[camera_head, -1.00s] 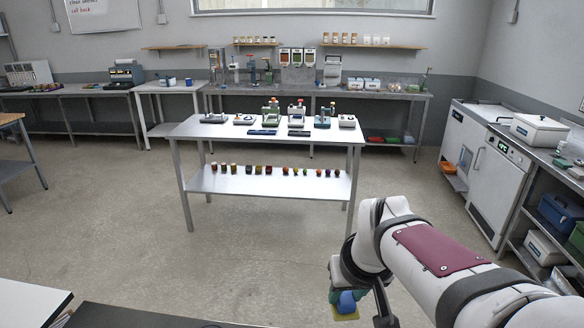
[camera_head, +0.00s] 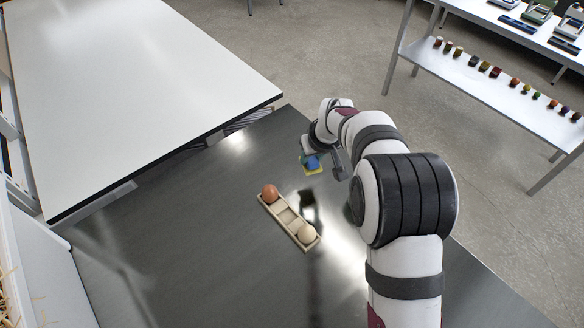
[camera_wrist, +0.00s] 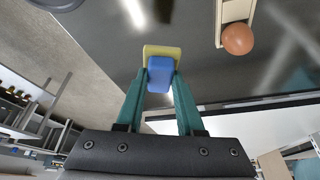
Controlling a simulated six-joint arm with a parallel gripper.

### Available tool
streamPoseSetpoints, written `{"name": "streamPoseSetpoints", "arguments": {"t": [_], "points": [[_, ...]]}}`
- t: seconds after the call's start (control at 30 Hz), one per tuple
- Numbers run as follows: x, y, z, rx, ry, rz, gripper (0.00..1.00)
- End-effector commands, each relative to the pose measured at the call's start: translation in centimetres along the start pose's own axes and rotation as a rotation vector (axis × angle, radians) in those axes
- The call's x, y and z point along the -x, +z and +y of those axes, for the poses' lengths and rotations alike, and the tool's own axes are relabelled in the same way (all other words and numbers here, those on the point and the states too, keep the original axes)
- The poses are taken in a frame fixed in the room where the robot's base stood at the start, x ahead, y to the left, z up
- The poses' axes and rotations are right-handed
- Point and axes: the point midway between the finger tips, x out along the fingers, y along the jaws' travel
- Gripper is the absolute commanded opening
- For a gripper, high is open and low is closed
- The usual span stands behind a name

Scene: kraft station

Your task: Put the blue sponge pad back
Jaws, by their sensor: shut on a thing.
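My gripper (camera_wrist: 160,95) has teal fingers and is shut on the blue sponge pad (camera_wrist: 160,74). A yellow layer (camera_wrist: 162,51) shows at the pad's far side; I cannot tell whether it is part of the pad. In the head view the blue sponge pad (camera_head: 312,163) is held above the dark table, beyond a pale wooden holder (camera_head: 289,217). The holder has a brown-orange ball (camera_head: 270,192) at its far left end and a cream ball (camera_head: 306,233) at its near right end. The slots between them look empty. The wrist view shows only one end of the holder (camera_wrist: 247,8), with the orange ball.
The dark table (camera_head: 190,230) is mostly clear around the holder. A white-topped table (camera_head: 130,80) adjoins at the upper left. A metal table with a lower shelf (camera_head: 480,90) of several small items stands across the floor at the upper right.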

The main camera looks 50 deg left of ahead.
Motion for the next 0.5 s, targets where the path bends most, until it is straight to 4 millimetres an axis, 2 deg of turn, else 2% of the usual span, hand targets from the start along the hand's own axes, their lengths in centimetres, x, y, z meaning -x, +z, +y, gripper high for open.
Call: {"name": "streamPoseSetpoints", "arguments": {"t": [0.1,0.2,0.37,0.5], "points": [[-2.8,-1.1,-2.7,0.003,-0.001,-0.001,0.00],[-4.3,-1.8,-4.2,0.001,0.000,0.000,0.00],[-5.7,-1.8,-4.9,-0.002,0.001,-0.001,0.00],[-8.2,-0.7,-4.8,-0.002,0.001,-0.002,0.00]]}}
